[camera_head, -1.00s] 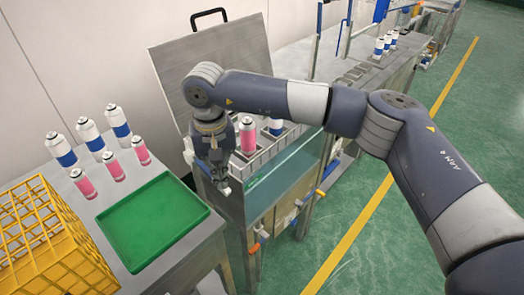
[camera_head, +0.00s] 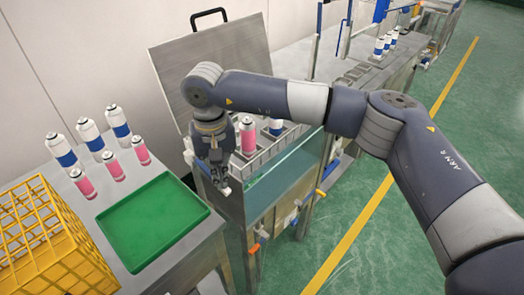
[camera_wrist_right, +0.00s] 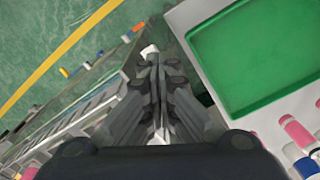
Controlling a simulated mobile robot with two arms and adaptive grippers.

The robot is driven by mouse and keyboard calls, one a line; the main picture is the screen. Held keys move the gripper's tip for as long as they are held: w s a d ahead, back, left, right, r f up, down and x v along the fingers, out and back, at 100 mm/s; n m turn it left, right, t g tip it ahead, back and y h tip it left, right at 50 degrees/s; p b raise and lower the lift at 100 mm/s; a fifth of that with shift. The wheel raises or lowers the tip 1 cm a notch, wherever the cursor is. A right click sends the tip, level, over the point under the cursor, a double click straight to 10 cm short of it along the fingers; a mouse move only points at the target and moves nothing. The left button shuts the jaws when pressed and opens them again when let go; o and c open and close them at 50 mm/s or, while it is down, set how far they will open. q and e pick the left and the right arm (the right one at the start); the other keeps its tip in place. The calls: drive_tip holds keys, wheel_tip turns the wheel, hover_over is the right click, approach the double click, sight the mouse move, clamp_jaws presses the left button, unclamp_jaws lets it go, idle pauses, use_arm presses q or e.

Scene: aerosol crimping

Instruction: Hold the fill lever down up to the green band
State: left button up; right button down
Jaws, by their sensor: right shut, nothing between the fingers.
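My right gripper (camera_head: 221,184) hangs at the near left end of the metal filling bench (camera_head: 290,185). Its fingers are shut with nothing between them; in the wrist view the closed fingers (camera_wrist_right: 153,75) point away from the camera. A small whitish piece (camera_wrist_right: 149,49) shows right at the fingertips; I cannot tell whether it is the fill lever's end or whether they touch. The green band cannot be made out. My left gripper is not in view.
A green tray (camera_head: 205,212) and yellow crate (camera_head: 98,284) are on the left table. Several cans stand behind the tray, including a white-and-blue one (camera_head: 61,151). An orange handle (camera_head: 263,234) sticks out from the bench side. Green floor at right is clear.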

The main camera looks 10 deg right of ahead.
drive_tip(key=shift+s+r, duration=0.1)
drive_tip(key=shift+r, duration=0.8)
idle(2.4)
idle(1.7)
wheel_tip(320, 180, up, 9)
drive_tip(key=p, duration=0.4)
